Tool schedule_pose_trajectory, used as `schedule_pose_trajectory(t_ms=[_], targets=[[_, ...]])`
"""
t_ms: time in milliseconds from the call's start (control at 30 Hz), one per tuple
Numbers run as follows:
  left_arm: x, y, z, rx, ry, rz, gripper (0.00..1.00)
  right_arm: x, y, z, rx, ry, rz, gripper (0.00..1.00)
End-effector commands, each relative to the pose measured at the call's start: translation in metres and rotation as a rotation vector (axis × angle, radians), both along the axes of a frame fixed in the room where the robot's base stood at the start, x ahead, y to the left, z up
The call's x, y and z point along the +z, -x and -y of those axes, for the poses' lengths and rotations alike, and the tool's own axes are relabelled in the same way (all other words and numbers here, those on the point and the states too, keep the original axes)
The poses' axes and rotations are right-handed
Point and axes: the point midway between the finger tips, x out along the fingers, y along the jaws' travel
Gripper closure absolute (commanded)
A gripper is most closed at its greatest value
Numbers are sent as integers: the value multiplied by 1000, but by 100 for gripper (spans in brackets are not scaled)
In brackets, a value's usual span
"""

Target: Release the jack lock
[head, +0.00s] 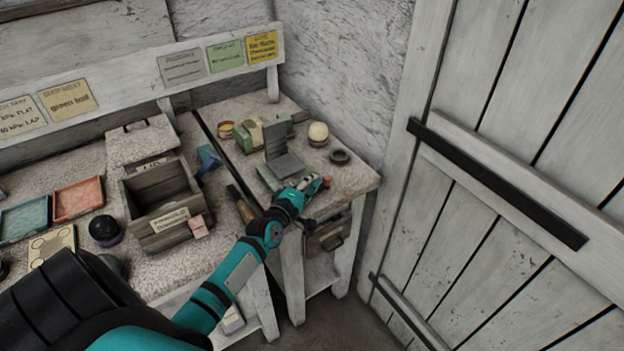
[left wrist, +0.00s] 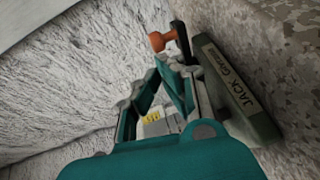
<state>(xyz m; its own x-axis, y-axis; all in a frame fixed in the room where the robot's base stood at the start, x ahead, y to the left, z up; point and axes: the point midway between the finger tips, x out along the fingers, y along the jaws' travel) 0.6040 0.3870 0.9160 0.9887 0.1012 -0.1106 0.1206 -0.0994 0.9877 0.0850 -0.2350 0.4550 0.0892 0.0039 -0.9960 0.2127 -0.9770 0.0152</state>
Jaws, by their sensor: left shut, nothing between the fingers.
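My left gripper (head: 314,184) is over the front of the small right-hand table in the head view, its fingers shut and empty. In the left wrist view the teal gripper (left wrist: 172,75) points at an orange knob (left wrist: 159,41) beside a dark upright lever (left wrist: 181,40). The knob is just beyond the fingertips; I cannot tell whether they touch. A dark green box labelled "JACK Control" (left wrist: 238,95) lies right of the gripper. In the head view a small orange spot (head: 326,181) shows at the fingertips. The gripper hides part of the device there. My right gripper is not seen.
A grey hinged plate (head: 278,138) stands behind the gripper. A pale ball (head: 318,131) and a dark ring (head: 340,156) are farther back. A wooden crate (head: 158,187) stands on the left bench. A plank door (head: 510,170) is at the right.

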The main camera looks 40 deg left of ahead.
Motion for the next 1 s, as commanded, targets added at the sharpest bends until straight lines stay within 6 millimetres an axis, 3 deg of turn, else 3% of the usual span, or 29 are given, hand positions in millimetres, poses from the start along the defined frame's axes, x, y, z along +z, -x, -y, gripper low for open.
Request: schedule_pose_trajectory(t_ms=[167, 1000], targets=[[-1, -9, -1, -1, -1, -1, 100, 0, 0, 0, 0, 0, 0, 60], [0, -11, 3, 69, 2, 0, 100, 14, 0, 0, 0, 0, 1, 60]])
